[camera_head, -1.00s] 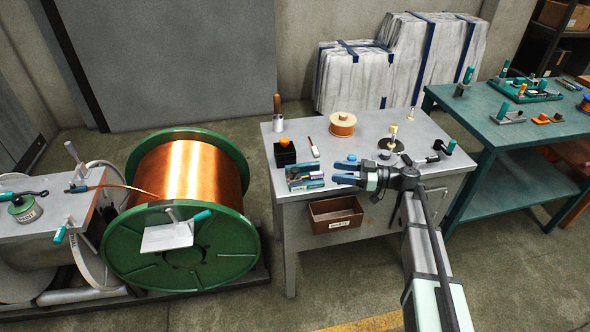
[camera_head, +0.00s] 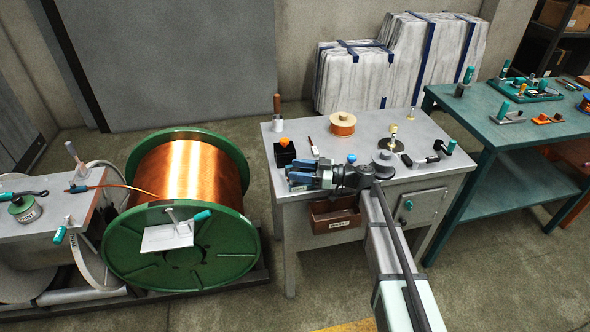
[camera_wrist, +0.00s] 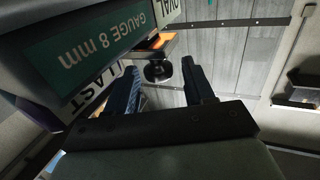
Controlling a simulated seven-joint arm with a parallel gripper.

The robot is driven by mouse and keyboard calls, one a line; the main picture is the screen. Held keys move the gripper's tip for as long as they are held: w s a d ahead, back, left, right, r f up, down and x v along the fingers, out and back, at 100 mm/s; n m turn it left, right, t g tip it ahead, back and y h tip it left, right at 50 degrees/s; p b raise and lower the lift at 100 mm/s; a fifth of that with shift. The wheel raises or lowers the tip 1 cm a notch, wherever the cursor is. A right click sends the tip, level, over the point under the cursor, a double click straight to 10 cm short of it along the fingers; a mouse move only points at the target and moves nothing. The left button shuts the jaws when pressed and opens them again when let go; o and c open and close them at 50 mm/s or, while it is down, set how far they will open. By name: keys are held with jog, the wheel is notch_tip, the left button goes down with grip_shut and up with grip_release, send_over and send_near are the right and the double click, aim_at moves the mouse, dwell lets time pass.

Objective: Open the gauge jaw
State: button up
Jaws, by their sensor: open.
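A teal label reading "GAUGE 8 mm" (camera_wrist: 90,55) fills the upper left of the wrist view, on an object close beside my gripper. In the head view my gripper (camera_head: 298,175) is low over the front left of the grey bench (camera_head: 405,172), covering most of the small box with a teal label there. In the wrist view my gripper (camera_wrist: 163,74) has its two dark fingers apart. A dark round part (camera_wrist: 158,72) shows in the gap between them, with no clear contact. I cannot tell which part is the gauge jaw.
A copper spool (camera_head: 342,122) and a dark disc with a brass post (camera_head: 390,146) are farther back. A brown bin (camera_head: 335,220) sits below the bench top. A large green reel (camera_head: 187,215) stands left.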

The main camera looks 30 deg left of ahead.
jog(key=shift+x, duration=0.75)
jog(key=c, duration=0.9)
